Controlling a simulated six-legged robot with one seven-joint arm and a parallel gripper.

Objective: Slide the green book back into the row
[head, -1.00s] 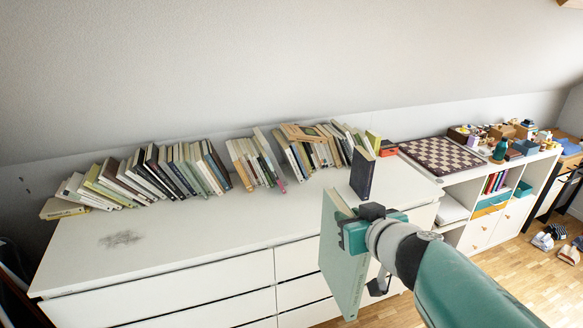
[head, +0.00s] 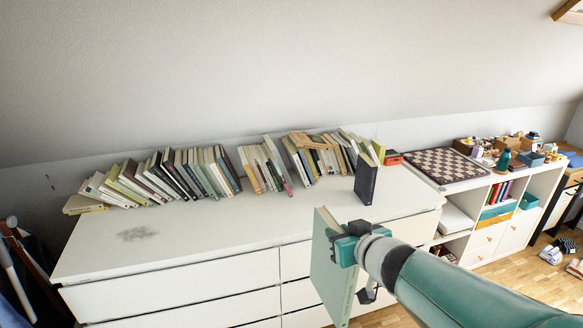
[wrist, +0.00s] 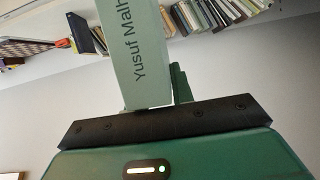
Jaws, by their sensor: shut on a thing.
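The green book (head: 331,272) is pale green and hangs upright in front of the dresser's front edge. My gripper (head: 350,240) is shut on it near its upper part. In the wrist view the spine of the green book (wrist: 143,50) shows the printed name "Yusuf Malh…", and part of my gripper (wrist: 160,112) shows at its base. The row of books (head: 180,174) leans along the wall on the dresser top, in several groups with gaps between them. The book in my gripper is apart from the row.
A dark blue book (head: 366,178) stands alone in front of the row's right end. The white dresser top (head: 230,225) is mostly clear, with a grey smudge (head: 138,233) at left. A checkered board (head: 445,165) lies on the shelf unit at right.

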